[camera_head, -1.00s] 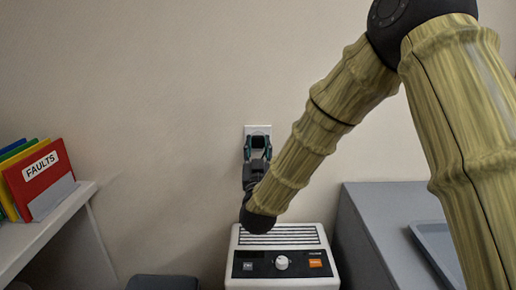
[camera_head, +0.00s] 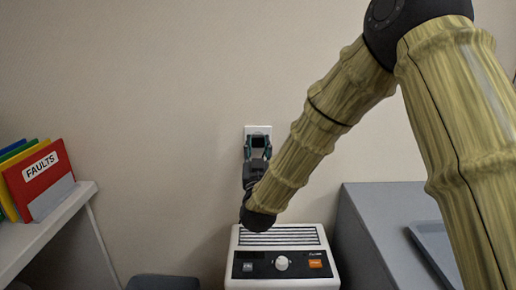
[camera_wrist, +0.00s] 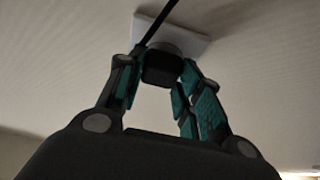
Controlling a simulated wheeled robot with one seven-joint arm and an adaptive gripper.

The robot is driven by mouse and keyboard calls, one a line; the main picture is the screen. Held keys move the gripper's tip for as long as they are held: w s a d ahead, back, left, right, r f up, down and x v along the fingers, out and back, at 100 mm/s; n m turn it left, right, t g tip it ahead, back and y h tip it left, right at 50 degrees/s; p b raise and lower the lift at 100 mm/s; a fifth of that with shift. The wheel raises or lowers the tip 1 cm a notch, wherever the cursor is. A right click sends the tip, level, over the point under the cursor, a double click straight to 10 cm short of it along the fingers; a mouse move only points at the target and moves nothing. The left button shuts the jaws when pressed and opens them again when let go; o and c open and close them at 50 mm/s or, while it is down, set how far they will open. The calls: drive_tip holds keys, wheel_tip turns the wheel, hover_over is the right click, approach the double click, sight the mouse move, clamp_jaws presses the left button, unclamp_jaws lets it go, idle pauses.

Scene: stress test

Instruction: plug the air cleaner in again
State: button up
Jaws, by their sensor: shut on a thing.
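A white wall outlet plate (camera_head: 250,130) is on the wall above the air cleaner (camera_head: 282,285), a white box with a slatted top, a dark panel and a knob. My gripper (camera_head: 257,148) is in front of the plate, with its teal fingers shut on a black plug (camera_wrist: 162,69). In the wrist view, the plug is between the fingertips, up against the round grey socket (camera_wrist: 168,46) on the plate (camera_wrist: 190,41). How far its pins are in is hidden. A black cord (camera_wrist: 162,20) runs past the plate.
A white shelf (camera_head: 40,228) with a red FAULTS binder (camera_head: 40,178) and other binders stands at left. A grey cabinet (camera_head: 370,225) with a tray (camera_head: 436,245) stands at right. The wall around the outlet is bare.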

drive_tip(key=shift+w, duration=0.15)
drive_tip(key=o, duration=1)
drive_tip(key=v, duration=1.2)
drive_tip(key=shift+f, duration=0.1)
